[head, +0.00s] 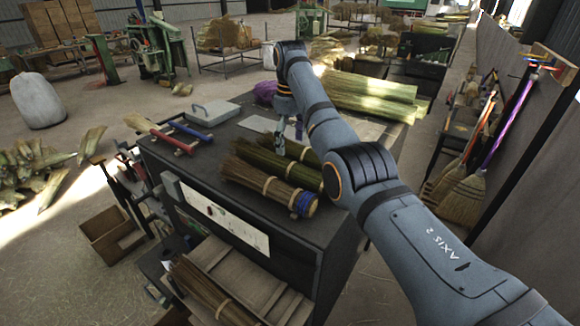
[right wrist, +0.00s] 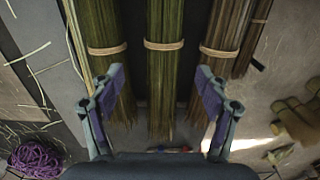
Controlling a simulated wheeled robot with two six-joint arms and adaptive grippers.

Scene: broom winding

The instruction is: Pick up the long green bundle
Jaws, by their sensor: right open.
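Several tied bundles lie side by side on the dark workbench (head: 222,128). A long green bundle (right wrist: 164,60) with a tan tie runs up the middle of the right wrist view. In the head view, a green bundle (head: 282,166) lies behind a brown bundle (head: 268,184). My right gripper (right wrist: 160,104) is open and empty, fingers on either side of the middle bundle's loose end. I cannot tell whether it touches. My left gripper is out of view.
Larger green bundles (head: 368,92) lie at the back of the bench. A purple coil (right wrist: 36,160) shows in the right wrist view. Brooms (head: 470,190) stand along the right wall.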

